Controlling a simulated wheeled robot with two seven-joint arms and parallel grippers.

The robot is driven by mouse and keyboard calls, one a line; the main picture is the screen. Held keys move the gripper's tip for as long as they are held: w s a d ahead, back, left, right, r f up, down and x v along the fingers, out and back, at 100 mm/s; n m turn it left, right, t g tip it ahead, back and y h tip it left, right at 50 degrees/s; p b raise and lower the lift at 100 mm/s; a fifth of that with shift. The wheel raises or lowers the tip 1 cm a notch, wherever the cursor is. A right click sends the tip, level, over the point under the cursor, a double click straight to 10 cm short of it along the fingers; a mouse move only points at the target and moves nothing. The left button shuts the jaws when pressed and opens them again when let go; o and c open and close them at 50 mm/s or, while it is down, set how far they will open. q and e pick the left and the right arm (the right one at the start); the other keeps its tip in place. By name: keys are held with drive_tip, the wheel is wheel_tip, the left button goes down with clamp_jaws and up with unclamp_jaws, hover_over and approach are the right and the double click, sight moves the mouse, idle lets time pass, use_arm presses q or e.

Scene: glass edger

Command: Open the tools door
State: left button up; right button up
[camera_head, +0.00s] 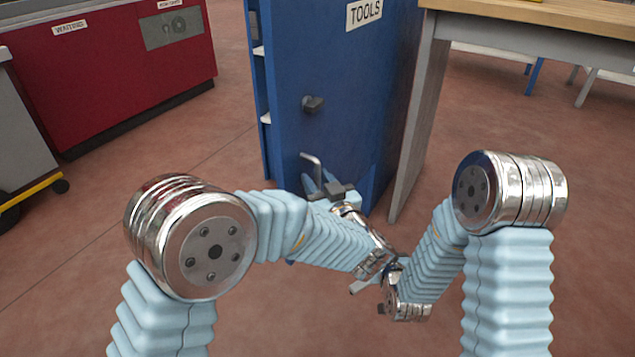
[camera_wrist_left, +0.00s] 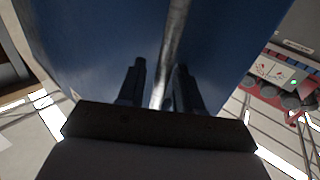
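The blue tools door (camera_head: 345,75) with its white TOOLS label stands in the middle of the head view. A dark round knob (camera_head: 313,103) sits on it, and a silver bar handle (camera_head: 311,158) is lower down. My left gripper (camera_head: 325,188) is at the lower part of this handle. In the left wrist view the silver handle (camera_wrist_left: 172,50) runs between the two dark fingers of my left gripper (camera_wrist_left: 160,85), which look apart with gaps beside the bar. My right arm's end is low in the head view, overlapped with the left arm; its fingers cannot be made out.
White shelf edges (camera_head: 265,118) show at the door's left side. A wooden-topped bench (camera_head: 540,25) stands close on the right, its grey leg near the door. A red cabinet (camera_head: 110,70) and a grey cart (camera_head: 20,135) are at left. Floor left of the door is clear.

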use_arm(q)
drive_tip(key=shift+s, duration=0.1)
drive_tip(key=v, duration=1.1)
drive_tip(key=shift+s, duration=0.4)
drive_tip(key=shift+d, duration=0.1)
